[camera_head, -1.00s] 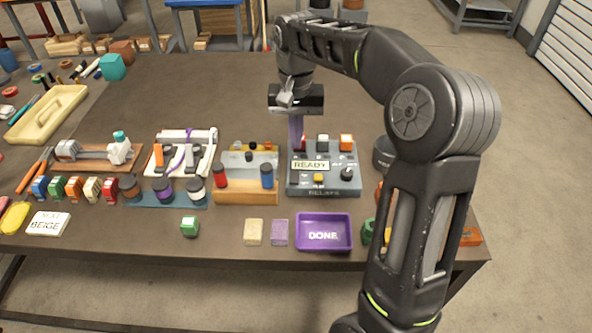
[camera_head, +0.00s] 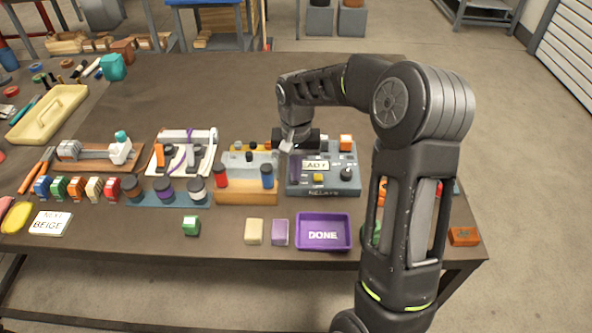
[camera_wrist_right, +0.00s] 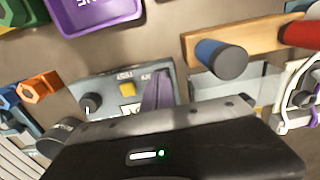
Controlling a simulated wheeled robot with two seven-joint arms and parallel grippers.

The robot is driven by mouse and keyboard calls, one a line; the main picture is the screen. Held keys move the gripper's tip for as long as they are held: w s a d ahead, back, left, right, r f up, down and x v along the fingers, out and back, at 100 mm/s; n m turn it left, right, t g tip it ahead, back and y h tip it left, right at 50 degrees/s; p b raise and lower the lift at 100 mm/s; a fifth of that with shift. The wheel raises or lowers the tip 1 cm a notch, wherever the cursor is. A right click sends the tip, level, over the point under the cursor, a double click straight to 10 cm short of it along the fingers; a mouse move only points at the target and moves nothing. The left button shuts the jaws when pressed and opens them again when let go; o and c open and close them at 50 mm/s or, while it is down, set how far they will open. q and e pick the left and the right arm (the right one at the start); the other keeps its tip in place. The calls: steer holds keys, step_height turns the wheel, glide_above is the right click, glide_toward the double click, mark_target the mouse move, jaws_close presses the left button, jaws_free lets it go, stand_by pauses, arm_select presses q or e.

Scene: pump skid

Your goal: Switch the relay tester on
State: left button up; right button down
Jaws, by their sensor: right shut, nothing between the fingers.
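The relay tester (camera_head: 322,192) is a grey-blue box at the table's middle right, marked RELAYS. Its display (camera_head: 316,165) shows READY with the first letter covered. The wrist view shows the yellow button (camera_wrist_right: 127,89) and knob (camera_wrist_right: 90,103) too. My right gripper (camera_head: 295,172) is shut and empty, its purple fingers pointing down over the tester's left side. I cannot tell if they touch it. The gripper hides the tester's back left. My left gripper is out of view.
A wooden stand with red and blue cylinders (camera_head: 267,176) is close left of the tester. A purple DONE tray (camera_head: 323,247) lies in front, beside a purple block (camera_head: 280,233) and a beige block (camera_head: 254,231). The table behind is clear.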

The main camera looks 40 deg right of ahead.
steer(key=shift+s+f+b, duration=0.1)
steer(key=shift+f+b, duration=0.4)
steer(key=shift+b, duration=0.1)
steer(key=shift+s+a, duration=0.2)
steer(key=shift+s, duration=0.1)
steer(key=shift+f, duration=0.15)
steer(key=shift+w+d+r+p, duration=0.25)
steer(key=shift+w+d+p, duration=0.05)
steer(key=shift+w, duration=0.05)
steer(key=shift+w+d+r, duration=0.1)
steer(key=shift+w+d, duration=0.05)
steer(key=shift+w, duration=0.05)
steer(key=shift+r, duration=0.1)
